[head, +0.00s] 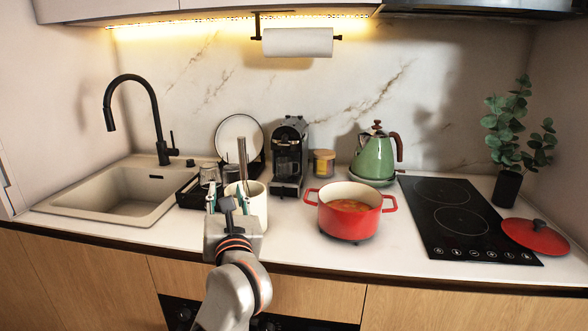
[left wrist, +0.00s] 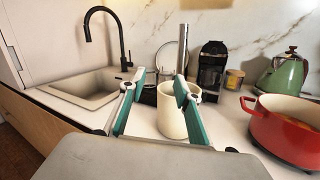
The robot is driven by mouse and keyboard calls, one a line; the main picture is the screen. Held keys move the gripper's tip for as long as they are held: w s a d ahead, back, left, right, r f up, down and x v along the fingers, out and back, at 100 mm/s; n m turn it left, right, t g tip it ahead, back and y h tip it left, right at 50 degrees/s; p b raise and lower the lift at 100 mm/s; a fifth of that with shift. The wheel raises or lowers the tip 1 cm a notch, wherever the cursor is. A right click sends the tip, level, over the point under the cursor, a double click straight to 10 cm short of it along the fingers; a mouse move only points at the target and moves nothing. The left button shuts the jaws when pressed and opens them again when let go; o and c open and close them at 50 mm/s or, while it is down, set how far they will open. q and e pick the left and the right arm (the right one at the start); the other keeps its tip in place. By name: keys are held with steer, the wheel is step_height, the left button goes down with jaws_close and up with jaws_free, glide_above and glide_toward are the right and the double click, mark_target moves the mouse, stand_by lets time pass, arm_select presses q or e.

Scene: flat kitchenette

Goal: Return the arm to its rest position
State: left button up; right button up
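My left arm comes in from the bottom of the head view. Its gripper (head: 227,196) is in front of a cream utensil crock (head: 258,205). In the left wrist view the two teal-padded fingers (left wrist: 156,105) are spread apart with nothing held between them. The crock (left wrist: 172,118) shows beyond them, partly behind the right finger; whether a finger touches it I cannot tell. A metal utensil handle (head: 242,158) stands upright in the crock. My right gripper is not in view.
A red pot (head: 348,222) of food stands right of the crock. The sink (head: 110,195) and tall black faucet (head: 151,100) are left. A dish rack, coffee machine (head: 288,155) and green kettle (head: 375,157) are behind. The hob (head: 440,195) and red lid (head: 535,238) are right.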

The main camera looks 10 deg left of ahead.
arm_select(q)
steer(key=s+a+f+m+t+y, duration=0.2)
steer(key=s+a+f+m, duration=0.1)
steer(key=s+m, duration=0.15)
steer(key=s+d+f+m+g+h, duration=0.25)
steer(key=s+f+m+h, duration=0.25)
steer(key=f+m, duration=0.6)
steer(key=s+d+f+m+g+h+p, duration=0.1)
steer(key=s+d+f+m+h, duration=0.4)
steer(key=f+m, duration=0.6)
steer(key=s+d+f+m+g+h, duration=0.15)
steer(key=s+f+m+h, duration=0.35)
steer(key=f+m, duration=0.65)
steer(key=s+a+f+m+g+y, duration=0.1)
steer(key=s+f+m+g, duration=0.1)
steer(key=s+f, duration=0.3)
steer(key=s+a+f+m+g+y, duration=0.1)
steer(key=s+a+f+m+g, duration=0.1)
steer(key=s+f, duration=0.4)
steer(key=shift+s+a+f+m+y, duration=0.15)
steer(key=shift+a+f+m+y, duration=0.15)
steer(key=shift+m+y, duration=0.1)
steer(key=shift+r, duration=0.1)
